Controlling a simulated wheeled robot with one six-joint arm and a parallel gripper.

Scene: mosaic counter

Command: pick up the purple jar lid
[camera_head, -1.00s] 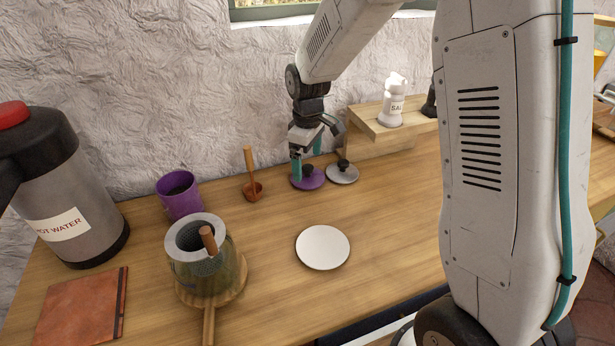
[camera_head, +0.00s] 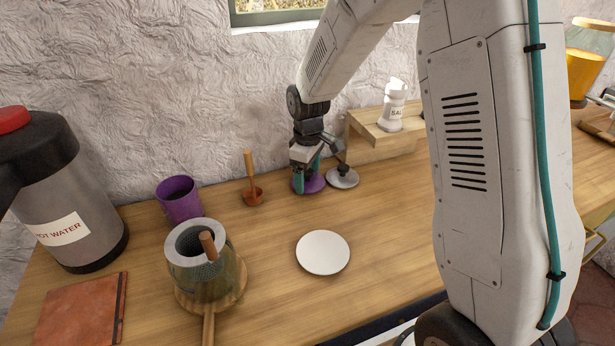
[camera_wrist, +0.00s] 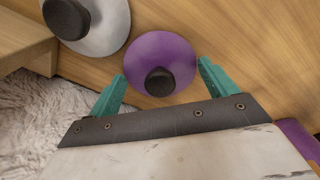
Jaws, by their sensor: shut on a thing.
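The purple jar lid (camera_head: 313,185) lies on the wooden counter at the back, with my gripper over it. In the wrist view the lid (camera_wrist: 165,55) is a purple disc with a black knob. My gripper (camera_head: 308,178) points down, its teal fingers at the lid. In the wrist view my gripper (camera_wrist: 163,88) has one finger on each side of the lid, shut on it across its width. The lid looks flat and still at counter level. In the head view the gripper hides part of the lid and its knob.
A grey lid (camera_head: 342,178) with a black knob lies close on the right, and it shows in the wrist view (camera_wrist: 98,22). A wooden shelf (camera_head: 375,150) holds a salt shaker (camera_head: 393,108).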

